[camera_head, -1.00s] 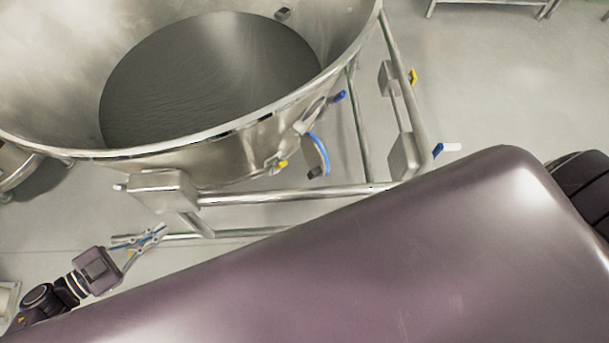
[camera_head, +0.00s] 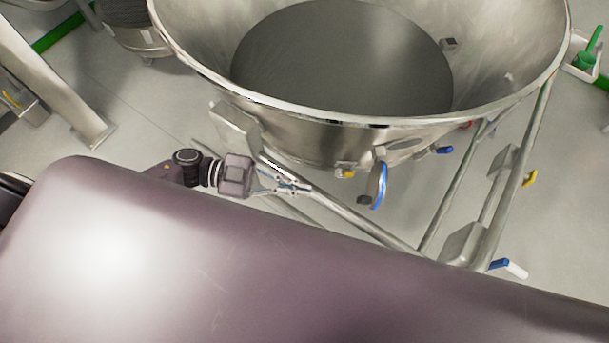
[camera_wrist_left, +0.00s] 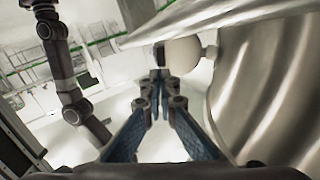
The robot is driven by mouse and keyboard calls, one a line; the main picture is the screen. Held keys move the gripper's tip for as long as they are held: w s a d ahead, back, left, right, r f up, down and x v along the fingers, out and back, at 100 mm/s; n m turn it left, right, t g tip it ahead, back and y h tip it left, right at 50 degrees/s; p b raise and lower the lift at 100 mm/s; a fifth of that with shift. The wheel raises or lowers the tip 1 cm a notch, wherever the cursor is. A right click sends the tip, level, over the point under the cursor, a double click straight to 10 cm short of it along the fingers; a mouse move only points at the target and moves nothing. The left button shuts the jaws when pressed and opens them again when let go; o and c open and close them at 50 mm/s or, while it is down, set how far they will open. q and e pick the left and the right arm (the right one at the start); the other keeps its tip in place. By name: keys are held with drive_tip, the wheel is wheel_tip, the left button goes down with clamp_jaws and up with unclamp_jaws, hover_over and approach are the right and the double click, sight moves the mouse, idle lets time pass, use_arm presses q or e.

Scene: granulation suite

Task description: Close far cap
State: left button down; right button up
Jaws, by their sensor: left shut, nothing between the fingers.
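A large open steel vessel (camera_head: 290,122) stands ahead, with a dark grey floor inside. A thin disc with a blue rim (camera_head: 379,184) stands out from its lower outer wall, edge-on to the head camera. I cannot tell for sure that it is the far cap. My left gripper (camera_head: 306,188) is shut and empty, left of the disc and apart from it, beside the frame rail. In the left wrist view its blue fingers (camera_wrist_left: 163,82) come together below a pale rounded part (camera_wrist_left: 183,53) beside the steel wall. My right gripper is not in view.
Steel frame rails (camera_head: 365,225) run below and right of the vessel. A yellow fitting (camera_head: 346,172) and a blue handle (camera_head: 444,150) sit on its wall. A blue-and-white handle (camera_head: 508,268) juts from the frame. My purple body covers the lower view.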

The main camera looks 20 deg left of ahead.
use_arm(q)
approach(358, 200)
drive_tip(key=shift+w+d+r, duration=0.1)
drive_tip(key=shift+d+r, duration=0.05)
drive_tip(key=shift+d, duration=0.25)
drive_tip(key=d, duration=0.6)
drive_tip(key=shift+w+d+f+b, duration=0.1)
drive_tip(key=shift+w+f+b, duration=0.25)
drive_tip(key=shift+w+b, duration=0.05)
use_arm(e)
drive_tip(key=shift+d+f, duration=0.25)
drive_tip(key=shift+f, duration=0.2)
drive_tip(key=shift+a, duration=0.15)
